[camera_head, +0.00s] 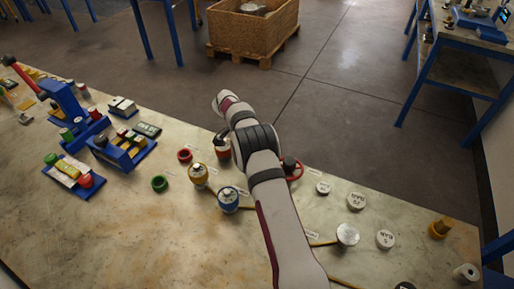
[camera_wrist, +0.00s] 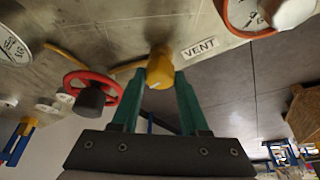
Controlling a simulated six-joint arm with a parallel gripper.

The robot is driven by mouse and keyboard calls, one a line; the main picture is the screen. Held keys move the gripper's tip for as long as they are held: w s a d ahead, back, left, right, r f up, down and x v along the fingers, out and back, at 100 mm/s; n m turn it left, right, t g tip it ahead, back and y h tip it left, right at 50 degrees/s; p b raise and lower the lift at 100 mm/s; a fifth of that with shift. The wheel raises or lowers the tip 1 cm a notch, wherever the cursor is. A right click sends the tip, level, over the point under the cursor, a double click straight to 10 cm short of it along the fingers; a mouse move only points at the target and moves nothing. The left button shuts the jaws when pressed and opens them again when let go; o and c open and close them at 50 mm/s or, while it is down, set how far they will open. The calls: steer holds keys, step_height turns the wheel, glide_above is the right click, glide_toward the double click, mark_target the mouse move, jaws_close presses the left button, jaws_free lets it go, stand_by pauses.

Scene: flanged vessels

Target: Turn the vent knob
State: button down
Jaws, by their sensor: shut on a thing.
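The yellow vent knob (camera_wrist: 159,66) shows in the wrist view, next to a white label (camera_wrist: 199,48) that reads VENT. My gripper (camera_wrist: 163,80) has its two green fingers on either side of the knob, closed on it. The knob has a pale mark on its near face. In the head view my pale arm stretches over the bench and hides the knob and the fingers.
A red handwheel (camera_wrist: 92,92) with a dark hub stands close beside the knob; it also shows in the head view (camera_head: 298,172). Yellow and blue flanged vessels (camera_head: 198,175) stand left of my arm. Several round white lids (camera_head: 356,201) lie to the right.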

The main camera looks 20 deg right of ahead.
steer(key=shift+m, duration=0.7)
steer(key=shift+c, duration=2.1)
jaws_free()
steer(key=v, duration=1.5)
steer(key=shift+w+r, duration=0.3)
steer(key=shift+r, duration=0.05)
steer(key=shift+a, duration=0.1)
